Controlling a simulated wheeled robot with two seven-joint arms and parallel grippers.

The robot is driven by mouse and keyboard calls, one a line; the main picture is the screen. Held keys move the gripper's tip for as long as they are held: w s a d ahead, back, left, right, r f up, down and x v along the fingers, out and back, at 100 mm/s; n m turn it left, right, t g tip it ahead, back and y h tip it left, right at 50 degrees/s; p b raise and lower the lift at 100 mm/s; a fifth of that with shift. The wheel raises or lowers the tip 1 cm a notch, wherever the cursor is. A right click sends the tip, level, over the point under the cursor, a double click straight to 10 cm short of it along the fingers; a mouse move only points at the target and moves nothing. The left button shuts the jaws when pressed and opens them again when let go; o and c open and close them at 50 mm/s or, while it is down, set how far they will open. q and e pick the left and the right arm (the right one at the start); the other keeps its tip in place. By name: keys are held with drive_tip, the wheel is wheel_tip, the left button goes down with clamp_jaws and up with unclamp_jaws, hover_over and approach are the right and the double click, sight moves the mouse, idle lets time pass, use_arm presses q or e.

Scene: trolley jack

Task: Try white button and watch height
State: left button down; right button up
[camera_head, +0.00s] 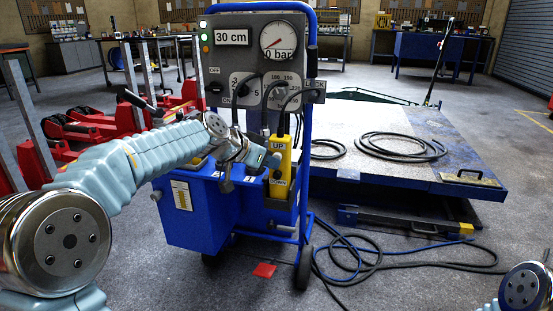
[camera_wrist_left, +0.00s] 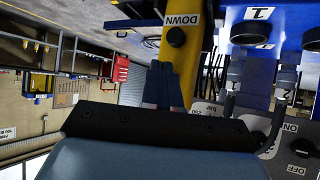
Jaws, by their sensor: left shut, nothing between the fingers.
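The yellow pendant (camera_head: 282,165) hangs upright at the right of the blue hydraulic cart, marked UP above and DOWN below. My left gripper (camera_head: 270,161) is shut and empty, its tips close in front of the pendant; I cannot tell whether they touch. In the left wrist view the shut fingers (camera_wrist_left: 163,85) overlap the yellow pendant (camera_wrist_left: 178,65), near a dark round button (camera_wrist_left: 176,37) beside the DOWN label. I cannot make out a white button; the gripper may hide it. The height display (camera_head: 231,37) reads 30 cm. The pressure gauge (camera_head: 278,41) reads 0 bar. My right gripper is out of view.
The blue cart (camera_head: 190,222) carries a grey control panel with knobs. A low lift platform (camera_head: 385,122) with coiled hoses is behind right. Cables (camera_head: 400,262) lie on the floor. Red jacks (camera_head: 75,128) stand left.

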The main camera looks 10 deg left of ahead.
use_arm(q)
drive_tip(key=shift+w, duration=0.5)
idle(1.7)
drive_tip(key=shift+s, duration=0.1)
idle(0.4)
drive_tip(key=shift+s+b, duration=0.4)
drive_tip(key=shift+s, duration=0.5)
drive_tip(key=shift+s+b, duration=0.75)
drive_tip(key=shift+s, duration=1.75)
drive_tip(key=shift+a, duration=0.1)
